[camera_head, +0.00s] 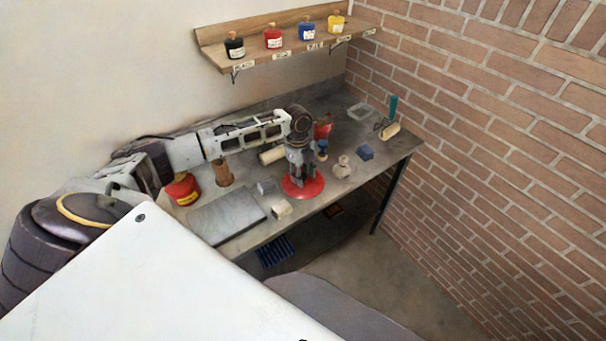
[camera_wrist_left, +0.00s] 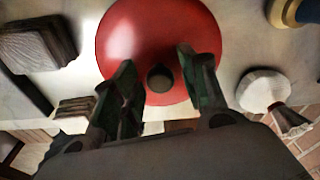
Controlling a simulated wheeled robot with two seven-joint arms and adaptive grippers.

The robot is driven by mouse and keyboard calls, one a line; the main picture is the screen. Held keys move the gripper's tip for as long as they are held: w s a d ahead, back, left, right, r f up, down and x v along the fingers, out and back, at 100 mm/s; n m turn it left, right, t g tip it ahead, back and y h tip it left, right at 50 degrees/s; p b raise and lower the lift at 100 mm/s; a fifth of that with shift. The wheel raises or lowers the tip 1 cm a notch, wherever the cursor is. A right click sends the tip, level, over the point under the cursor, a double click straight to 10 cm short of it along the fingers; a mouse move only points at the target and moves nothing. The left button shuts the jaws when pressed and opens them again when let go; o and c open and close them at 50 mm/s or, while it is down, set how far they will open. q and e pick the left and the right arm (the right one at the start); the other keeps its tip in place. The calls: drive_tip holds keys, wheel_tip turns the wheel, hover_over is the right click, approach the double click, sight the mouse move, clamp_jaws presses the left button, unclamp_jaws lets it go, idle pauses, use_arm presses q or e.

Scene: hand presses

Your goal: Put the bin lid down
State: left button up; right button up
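The bin lid is a round red disc (camera_head: 311,190) with a small dark knob, at the front edge of the workbench. It fills the upper middle of the left wrist view (camera_wrist_left: 150,35), where the knob shows near its lower rim. My left gripper (camera_head: 302,174) points down over the lid. Its two fingers (camera_wrist_left: 158,72) are apart, one on each side of the knob, with gaps visible between. It looks open and empty. The lid seems to lie flat on the bench; its underside is hidden. My right gripper is not in view.
On the bench (camera_head: 235,245), a grey slab (camera_head: 226,215) and a pale block (camera_head: 281,208) lie left of the lid. A pale knobbed object (camera_head: 342,168) and a blue block (camera_head: 365,152) lie right. A shelf (camera_head: 290,38) holds small bottles.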

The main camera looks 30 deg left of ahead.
use_arm(q)
drive_tip(key=shift+r, duration=0.2)
wheel_tip(320, 180, up, 12)
drive_tip(key=a+b, duration=0.1)
drive_tip(key=shift+w+a, duration=0.15)
drive_tip(key=shift+a, duration=0.05)
idle(0.6)
drive_tip(key=shift+f, duration=0.15)
idle(0.5)
